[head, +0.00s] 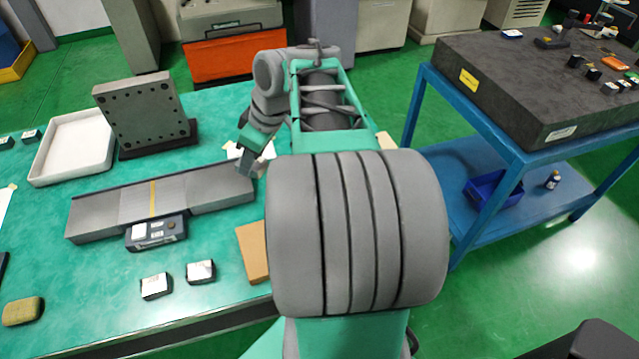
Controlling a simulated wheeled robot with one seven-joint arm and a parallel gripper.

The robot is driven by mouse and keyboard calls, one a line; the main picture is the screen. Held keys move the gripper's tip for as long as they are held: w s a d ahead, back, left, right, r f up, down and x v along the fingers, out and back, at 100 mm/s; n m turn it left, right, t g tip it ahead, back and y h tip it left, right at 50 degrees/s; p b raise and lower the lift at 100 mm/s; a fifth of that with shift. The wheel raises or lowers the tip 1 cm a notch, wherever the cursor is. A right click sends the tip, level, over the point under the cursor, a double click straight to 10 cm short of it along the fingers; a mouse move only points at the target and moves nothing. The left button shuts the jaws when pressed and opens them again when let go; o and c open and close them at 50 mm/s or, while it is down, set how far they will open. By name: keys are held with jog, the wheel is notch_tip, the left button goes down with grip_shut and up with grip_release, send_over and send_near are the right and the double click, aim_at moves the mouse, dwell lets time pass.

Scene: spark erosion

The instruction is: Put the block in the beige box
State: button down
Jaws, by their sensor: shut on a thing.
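My gripper (251,167) is at the end of my arm, low over the right end of the long grey bar on the teal table. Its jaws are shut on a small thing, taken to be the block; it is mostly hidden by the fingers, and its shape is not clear. An open, shallow off-white box (40,172) lies at the table's left, well to the left of my gripper; it looks empty and is the nearest match to the beige box. A tan flat piece (252,252) lies partly behind my arm, and I cannot tell whether it is a box.
A grey plate with holes (140,112) stands upright between gripper and off-white box. The long grey bar (105,210) has a dark instrument (157,236) in front. Two small light-topped blocks (155,286) (200,271) sit near the front edge. A blue cart (480,120) stands right.

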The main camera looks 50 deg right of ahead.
jog(key=s+d+f+n+y+b, duration=0.1)
jog(key=s+d+f+n+b, duration=0.25)
jog(key=s+d, duration=0.55)
jog(key=shift+g, duration=0.4)
jog(key=w+d+f, duration=0.2)
jog(key=d+f, duration=0.1)
jog(key=w+d+f+p, duration=0.1)
jog(key=w+d+f, duration=0.1)
jog(key=d+f, duration=0.1)
jog(key=w+d+f+p, duration=0.1)
jog(key=w+d+f, duration=0.1)
jog(key=d, duration=0.3)
jog(key=shift+w+f, duration=0.1)
jog(key=shift+f, duration=0.45)
jog(key=shift+w+d+f, duration=0.15)
jog(key=shift+d+f, duration=0.1)
jog(key=shift+w+d+f, duration=0.1)
jog(key=shift+d+f, duration=0.05)
jog(key=shift+f, duration=1.65)
jog(key=shift+f, duration=0.2)
jog(key=c, duration=1.1)
grip_release()
